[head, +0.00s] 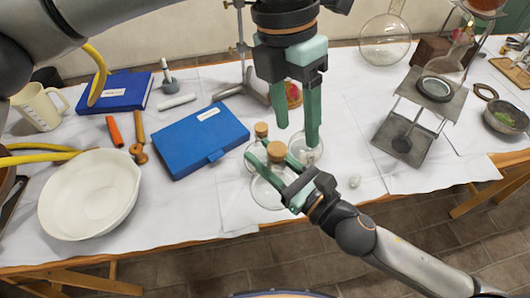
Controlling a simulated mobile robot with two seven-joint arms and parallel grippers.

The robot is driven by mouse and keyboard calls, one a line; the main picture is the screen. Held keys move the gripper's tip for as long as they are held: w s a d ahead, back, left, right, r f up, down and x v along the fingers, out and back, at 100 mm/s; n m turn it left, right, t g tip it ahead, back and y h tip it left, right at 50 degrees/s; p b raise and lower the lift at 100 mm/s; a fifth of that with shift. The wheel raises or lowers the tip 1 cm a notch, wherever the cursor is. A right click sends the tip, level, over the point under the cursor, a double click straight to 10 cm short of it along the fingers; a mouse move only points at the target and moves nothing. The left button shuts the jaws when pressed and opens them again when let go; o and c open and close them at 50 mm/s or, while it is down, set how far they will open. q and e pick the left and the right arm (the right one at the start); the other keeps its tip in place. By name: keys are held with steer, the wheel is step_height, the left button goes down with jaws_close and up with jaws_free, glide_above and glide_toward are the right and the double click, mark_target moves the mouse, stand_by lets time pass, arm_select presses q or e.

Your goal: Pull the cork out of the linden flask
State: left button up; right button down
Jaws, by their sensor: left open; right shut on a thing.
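Several clear round flasks stand close together at the table's front middle; I cannot read which is the linden flask. The front corked flask (267,192) has a cork (277,151) seated in its neck. My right gripper (268,164) comes from the lower right and is shut on this flask, around its neck. A second corked flask (254,153) stands just behind to the left, with its own cork (261,130). My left gripper (296,136) points down, open and empty, above and behind the front cork. A third flask (305,151) is partly hidden behind its finger.
A blue case (201,139) lies left of the flasks, and a white bowl (90,195) is further left. A metal stand (405,135) with a dish is to the right. A flask with red contents (293,94) stands behind.

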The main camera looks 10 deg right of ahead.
mark_target(277, 148)
arm_select(q)
steer(key=shift+w+a+r+n+t+y, duration=0.15)
steer(key=shift+w+a+r+t+y, duration=0.2)
steer(key=shift+w+a+t, duration=0.2)
steer(key=shift+w+a+r+n+t+y, duration=0.2)
steer(key=shift+w+a+t+y, duration=0.2)
steer(key=shift+w, duration=0.2)
steer(key=shift+f, duration=4.25)
jaws_close()
steer(key=shift+c, duration=2.4)
jaws_free()
jaws_close()
